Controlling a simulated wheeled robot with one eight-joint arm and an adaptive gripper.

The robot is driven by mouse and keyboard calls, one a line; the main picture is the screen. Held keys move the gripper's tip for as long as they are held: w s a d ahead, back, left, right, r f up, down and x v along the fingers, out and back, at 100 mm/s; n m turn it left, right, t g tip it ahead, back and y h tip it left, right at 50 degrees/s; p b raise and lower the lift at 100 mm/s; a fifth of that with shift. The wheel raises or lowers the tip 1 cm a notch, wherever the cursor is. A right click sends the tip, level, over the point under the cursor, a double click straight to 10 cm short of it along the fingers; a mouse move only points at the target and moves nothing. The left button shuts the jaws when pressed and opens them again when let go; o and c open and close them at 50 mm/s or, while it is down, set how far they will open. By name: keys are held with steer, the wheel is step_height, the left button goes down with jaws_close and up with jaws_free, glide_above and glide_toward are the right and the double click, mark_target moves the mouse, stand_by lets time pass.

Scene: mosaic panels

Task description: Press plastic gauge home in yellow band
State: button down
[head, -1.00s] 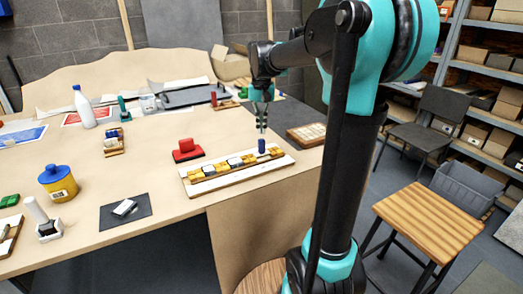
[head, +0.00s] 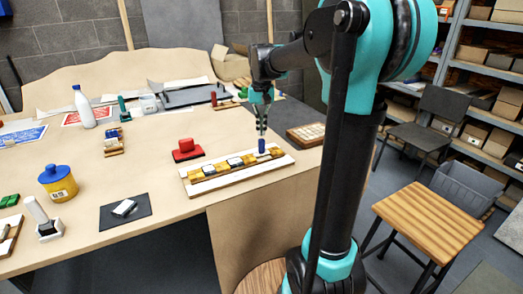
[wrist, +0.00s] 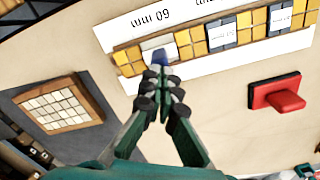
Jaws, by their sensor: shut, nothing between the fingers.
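The yellow band (head: 218,170) is a row of yellow tiles along a white board at the table's front edge. A gauge with a blue upright grip (head: 262,146) stands at the right end of the band. In the wrist view its blue grip (wrist: 160,56) rises from a pale block (wrist: 152,43) lying across the band; whether the block is fully seated cannot be told. My gripper (head: 262,131) is shut and empty, pointing down just above the blue grip. In the wrist view my gripper's fingertips (wrist: 160,83) are together beside the grip; contact is unclear.
Two dark pieces with pale labels (wrist: 222,36) sit further along the band. A red block with a handle (head: 187,150) stands behind the board. A wooden tray of pale tiles (head: 306,133) lies to the right.

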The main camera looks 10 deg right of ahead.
mark_target(262, 139)
steer(key=shift+f, duration=1.25)
stand_by(1.1)
steer(key=shift+r, duration=0.1)
stand_by(0.8)
step_height(262, 139, up, 8)
stand_by(0.9)
